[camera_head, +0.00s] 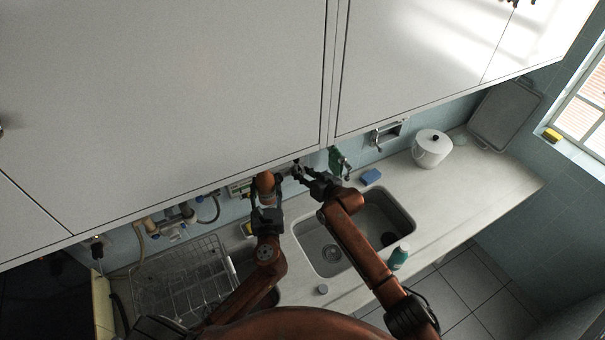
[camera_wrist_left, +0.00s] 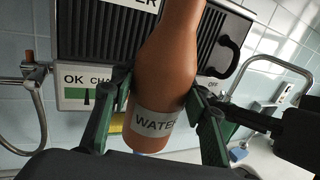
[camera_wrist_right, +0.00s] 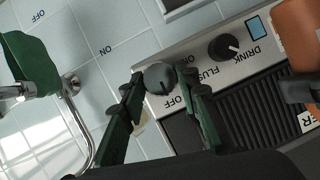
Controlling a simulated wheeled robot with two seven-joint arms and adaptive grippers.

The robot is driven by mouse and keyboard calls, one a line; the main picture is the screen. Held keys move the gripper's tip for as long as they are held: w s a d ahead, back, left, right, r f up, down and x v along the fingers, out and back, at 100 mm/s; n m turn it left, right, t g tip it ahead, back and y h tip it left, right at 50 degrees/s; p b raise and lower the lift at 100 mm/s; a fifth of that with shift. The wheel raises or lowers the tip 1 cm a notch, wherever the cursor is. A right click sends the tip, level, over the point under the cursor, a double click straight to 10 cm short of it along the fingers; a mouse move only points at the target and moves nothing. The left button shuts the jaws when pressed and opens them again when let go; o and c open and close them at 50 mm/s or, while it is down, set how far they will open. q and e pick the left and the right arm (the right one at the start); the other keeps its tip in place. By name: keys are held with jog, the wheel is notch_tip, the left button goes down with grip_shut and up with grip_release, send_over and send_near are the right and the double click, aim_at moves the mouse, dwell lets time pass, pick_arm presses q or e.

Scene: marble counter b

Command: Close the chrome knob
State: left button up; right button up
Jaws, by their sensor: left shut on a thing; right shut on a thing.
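The chrome knob (camera_wrist_right: 158,77), a rounded grey knob between ON and OFF marks, shows at the panel's edge in the right wrist view. My right gripper (camera_wrist_right: 166,90) is shut on it, with a green finger on each side. In the head view my right gripper (camera_head: 303,172) is at the wall under the cabinets. My left gripper (camera_wrist_left: 159,95) is shut on an orange-brown bottle (camera_wrist_left: 173,62) labelled WATER, held in front of the ribbed panel (camera_wrist_left: 95,35). In the head view the bottle (camera_head: 266,185) is just left of my right gripper; the knob is hard to make out there.
A black knob (camera_wrist_right: 224,47) marked DRINK and FLUSH is beside the chrome one. A green item (camera_wrist_right: 30,65) and chrome pipe (camera_wrist_right: 88,140) are close left. The sink (camera_head: 312,258), dish rack (camera_head: 165,290), blue sponge (camera_head: 371,177) and white pot (camera_head: 431,150) share the counter.

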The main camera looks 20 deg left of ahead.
jog(key=o, duration=1.2)
jog(key=shift+c, duration=0.2)
jog(key=shift+s+d, duration=0.1)
jog(key=shift+d, duration=0.05)
jog(key=v, duration=1.1)
jog(key=shift+d+r, duration=0.2)
jog(key=shift+s, duration=0.1)
